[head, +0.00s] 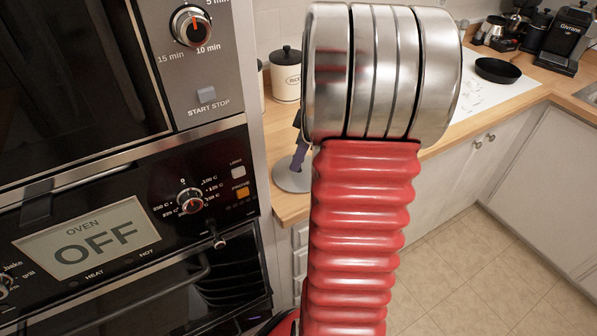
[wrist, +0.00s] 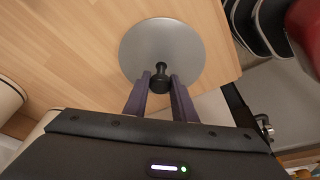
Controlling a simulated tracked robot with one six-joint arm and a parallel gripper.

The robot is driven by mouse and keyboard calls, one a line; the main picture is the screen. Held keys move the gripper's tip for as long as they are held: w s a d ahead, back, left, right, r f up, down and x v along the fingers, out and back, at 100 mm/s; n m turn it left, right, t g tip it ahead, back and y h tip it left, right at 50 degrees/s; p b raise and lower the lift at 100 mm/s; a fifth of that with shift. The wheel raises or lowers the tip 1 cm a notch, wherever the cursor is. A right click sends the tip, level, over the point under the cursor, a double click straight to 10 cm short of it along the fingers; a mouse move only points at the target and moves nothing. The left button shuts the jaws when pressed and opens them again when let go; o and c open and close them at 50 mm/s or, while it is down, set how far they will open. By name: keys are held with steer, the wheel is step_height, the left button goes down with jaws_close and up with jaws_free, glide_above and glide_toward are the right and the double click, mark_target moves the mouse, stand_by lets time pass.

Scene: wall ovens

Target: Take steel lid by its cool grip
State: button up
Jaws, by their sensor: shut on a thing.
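The steel lid (wrist: 188,45) is a flat grey disc with a small black knob grip (wrist: 159,75) at its middle. It shows in the wrist view over the wooden counter. My gripper (wrist: 159,83) has its two purple fingers on either side of the knob, shut on it. In the head view the lid (head: 291,178) is at the counter's left end, and my purple fingers (head: 299,158) show just above it. My red arm hides part of the lid there. I cannot tell whether the lid touches the counter.
The wall oven (head: 130,215), its display reading OFF, stands close on the left. A cream canister (head: 286,80) stands on the counter behind the lid. A black pan (head: 497,70) sits on the hob farther right. The tiled floor (head: 480,275) at right is clear.

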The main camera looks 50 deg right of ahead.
jaws_close()
step_height(320, 180, up, 10)
steer(key=shift+f, duration=0.15)
steer(key=shift+r, duration=0.2)
stand_by(0.5)
